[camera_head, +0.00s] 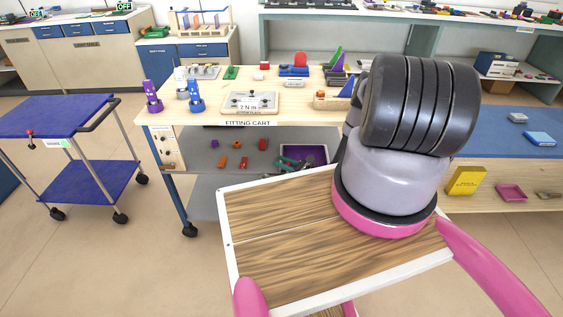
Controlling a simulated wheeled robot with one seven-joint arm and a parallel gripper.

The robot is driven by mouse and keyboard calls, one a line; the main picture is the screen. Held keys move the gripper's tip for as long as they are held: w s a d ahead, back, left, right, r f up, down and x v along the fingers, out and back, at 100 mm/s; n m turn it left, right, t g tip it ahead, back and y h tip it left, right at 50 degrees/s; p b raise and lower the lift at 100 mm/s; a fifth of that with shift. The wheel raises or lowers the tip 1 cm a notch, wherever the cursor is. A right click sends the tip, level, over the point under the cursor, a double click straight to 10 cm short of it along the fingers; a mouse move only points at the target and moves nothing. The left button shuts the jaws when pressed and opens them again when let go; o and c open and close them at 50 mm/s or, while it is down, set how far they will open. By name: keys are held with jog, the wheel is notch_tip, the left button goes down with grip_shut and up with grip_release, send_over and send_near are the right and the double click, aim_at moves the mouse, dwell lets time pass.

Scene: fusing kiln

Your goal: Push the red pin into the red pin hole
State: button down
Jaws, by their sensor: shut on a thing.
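I cannot single out the red pin or the red pin hole for certain. A small red-topped piece (30,134) stands at the front left edge of the blue trolley. A small red block (265,66) and a red piece on a blue base (300,59) are at the back of the fitting cart's top. A light plate marked "2 Nm" (249,102) lies at the front of that top; its small dark details are too fine to make out. My arm fills the right of the view. My gripper and anything in it are hidden behind the arm.
The fitting cart (222,115) has purple (153,97) and blue (195,96) upright pieces at its front left. Small red and orange parts lie on its shelf. The blue trolley (60,112) stands left, with open floor between. A blue bench (500,129) stands right.

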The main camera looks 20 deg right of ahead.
jog(key=shift+f, duration=1.35)
jog(key=shift+r, duration=1.4)
jog(key=shift+f, duration=1.6)
dwell(0.5)
jog(key=shift+c, duration=2.3)
grip_release()
jog(key=v, duration=1)
jog(key=shift+s+d, duration=0.25)
jog(key=shift+s, duration=0.1)
